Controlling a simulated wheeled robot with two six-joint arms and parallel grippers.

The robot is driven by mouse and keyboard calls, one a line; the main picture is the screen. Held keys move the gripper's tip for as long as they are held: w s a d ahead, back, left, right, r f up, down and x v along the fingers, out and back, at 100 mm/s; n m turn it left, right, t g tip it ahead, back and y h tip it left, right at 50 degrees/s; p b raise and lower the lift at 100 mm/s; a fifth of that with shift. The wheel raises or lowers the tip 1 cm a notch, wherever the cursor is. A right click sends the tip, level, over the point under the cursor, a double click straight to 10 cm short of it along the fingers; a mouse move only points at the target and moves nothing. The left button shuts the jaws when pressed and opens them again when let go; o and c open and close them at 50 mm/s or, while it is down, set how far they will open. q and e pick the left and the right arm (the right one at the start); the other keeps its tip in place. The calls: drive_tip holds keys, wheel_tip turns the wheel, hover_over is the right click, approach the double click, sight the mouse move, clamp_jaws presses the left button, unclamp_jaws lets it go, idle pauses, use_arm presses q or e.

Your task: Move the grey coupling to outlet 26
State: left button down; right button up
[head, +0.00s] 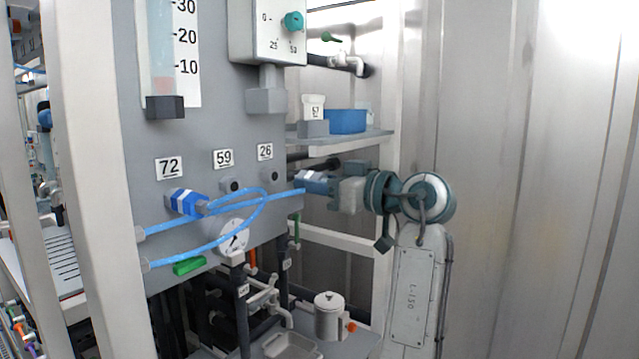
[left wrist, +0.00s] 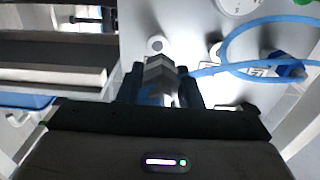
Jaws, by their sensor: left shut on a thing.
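My left gripper (head: 308,181) is shut on the grey coupling, to the right of the outlet panel. In the left wrist view the grey coupling (left wrist: 160,73) sits between the two dark fingers of my gripper (left wrist: 161,88), with a blue hose leading off beside it. In the head view the fingers mostly hide the coupling. Outlet 26 (head: 273,176) is an empty round port under its label, left of the gripper and apart from it. Outlet 59 (head: 231,186) is also empty. A blue coupling (head: 184,202) sits at outlet 72. My right gripper is not in view.
Blue hoses (head: 225,200) loop across the panel (head: 215,120) in front of a round gauge (head: 233,236). A shelf (head: 345,142) with a blue bin (head: 346,121) stands behind the gripper. A metal pot (head: 329,318) stands below.

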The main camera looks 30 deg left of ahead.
sight(275, 176)
use_arm(q)
drive_tip(key=a, duration=0.1)
drive_tip(key=a+p, duration=0.1)
drive_tip(key=a, duration=0.3)
drive_tip(key=shift+w+a, duration=0.2)
drive_tip(key=shift+w, duration=0.15)
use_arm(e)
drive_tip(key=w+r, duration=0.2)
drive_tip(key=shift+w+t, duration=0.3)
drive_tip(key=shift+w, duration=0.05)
use_arm(q)
drive_tip(key=shift+w+f, duration=0.1)
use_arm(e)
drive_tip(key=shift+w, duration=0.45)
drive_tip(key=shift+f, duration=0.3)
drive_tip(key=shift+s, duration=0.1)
use_arm(q)
drive_tip(key=shift+b, duration=0.5)
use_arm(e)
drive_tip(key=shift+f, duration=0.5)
use_arm(q)
drive_tip(key=shift+a, duration=0.55)
idle(0.4)
drive_tip(key=c, duration=0.9)
unclamp_jaws()
